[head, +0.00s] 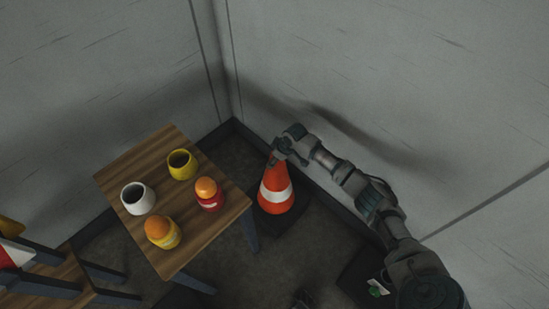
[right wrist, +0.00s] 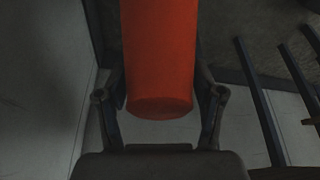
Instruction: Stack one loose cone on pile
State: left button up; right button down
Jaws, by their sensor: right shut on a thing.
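An orange traffic cone (head: 276,198) with a white band stands on the dark floor, between the wooden table and the right wall. My right gripper (head: 283,152) is at its top, reaching in from the right. In the right wrist view the cone's orange upper part (right wrist: 160,60) lies between the two fingers of my right gripper (right wrist: 160,95), which is shut on it. I cannot tell whether the cone touches the floor or sits on another cone. No separate pile of cones is clear. My left gripper is not in view.
A wooden table (head: 150,165) left of the cone bears a white cup (head: 138,204), a yellow cup (head: 181,170) and two orange-topped containers. Another wooden piece (head: 50,283) is at the lower left, with a red-and-white thing (head: 12,253) above it. Walls close in behind.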

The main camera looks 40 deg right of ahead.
jog(key=shift+c, duration=0.5)
grip_release()
jog(key=shift+r, duration=0.1)
jog(key=shift+o, duration=0.2)
jog(key=shift+s+f, duration=0.1)
jog(key=shift+f, duration=0.1)
jog(key=v, duration=1.2)
